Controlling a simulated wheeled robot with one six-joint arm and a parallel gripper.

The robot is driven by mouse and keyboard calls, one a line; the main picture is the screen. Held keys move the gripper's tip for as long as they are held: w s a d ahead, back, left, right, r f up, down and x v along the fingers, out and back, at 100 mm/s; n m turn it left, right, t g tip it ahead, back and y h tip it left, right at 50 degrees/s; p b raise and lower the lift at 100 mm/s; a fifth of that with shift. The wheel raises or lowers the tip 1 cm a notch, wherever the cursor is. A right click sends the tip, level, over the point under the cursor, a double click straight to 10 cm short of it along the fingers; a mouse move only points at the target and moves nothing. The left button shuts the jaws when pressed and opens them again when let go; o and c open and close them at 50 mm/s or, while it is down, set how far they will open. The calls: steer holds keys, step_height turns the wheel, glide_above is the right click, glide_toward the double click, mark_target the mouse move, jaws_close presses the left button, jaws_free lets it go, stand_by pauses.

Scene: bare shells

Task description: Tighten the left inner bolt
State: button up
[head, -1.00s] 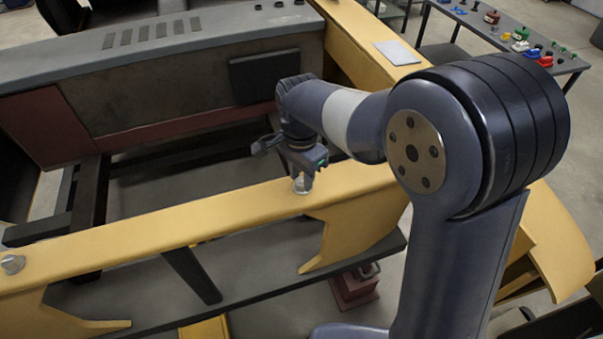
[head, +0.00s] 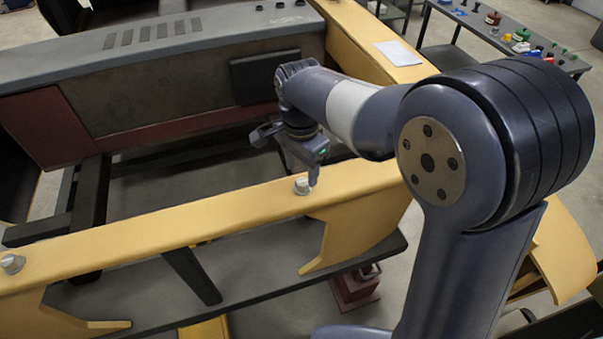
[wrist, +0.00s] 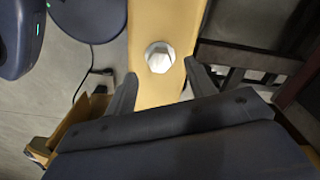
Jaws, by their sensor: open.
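A silver hex bolt (head: 302,185) stands upright on the yellow beam (head: 210,211), near its right part. A second silver bolt (head: 12,263) sits on the same beam at the far left. My gripper (head: 305,172) is just above the first bolt, with one finger seen close by its right side. In the wrist view the bolt's pale hex head (wrist: 159,57) lies in the gap between the spread fingertips of my gripper (wrist: 160,72), slightly beyond them. The fingers are open and hold nothing. I cannot tell which bolt is the left inner one.
A grey panel housing (head: 190,70) stands behind the beam, with dark cross members (head: 88,195) between. A white sheet (head: 398,53) lies on the far yellow beam. A table with small coloured parts (head: 500,40) is at the back right. The beam between the two bolts is clear.

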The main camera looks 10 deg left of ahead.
mark_target(301, 181)
step_height(301, 181, up, 8)
steer(key=shift+r, duration=0.15)
stand_by(0.4)
step_height(301, 181, down, 11)
stand_by(0.4)
stand_by(0.4)
